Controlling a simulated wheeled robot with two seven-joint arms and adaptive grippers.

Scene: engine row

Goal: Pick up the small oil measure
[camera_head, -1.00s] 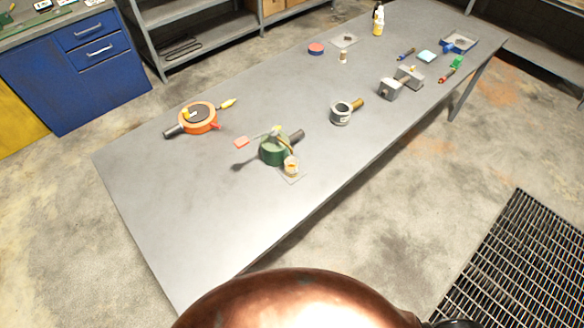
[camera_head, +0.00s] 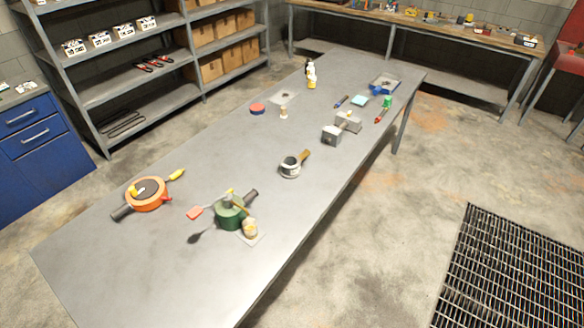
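Several vessels stand on the long grey table (camera_head: 150,265). A small grey metal cup with a brown handle (camera_head: 291,166) stands near the table's middle; it looks most like a small oil measure, but I cannot be sure. A green pot with a dark handle (camera_head: 229,216) stands nearer, with a small jar (camera_head: 250,229) beside it on a light square. An orange round pan with a dark handle (camera_head: 146,196) lies to the left. Neither of my grippers shows, and nothing is seen held.
Grey blocky metal pieces (camera_head: 332,136), a blue tray (camera_head: 384,82), a yellow-white bottle (camera_head: 311,78) and a red round item (camera_head: 257,109) sit farther along. Shelving (camera_head: 130,90) stands behind at left. A floor grate (camera_head: 505,275) lies at right. The table's near end is clear.

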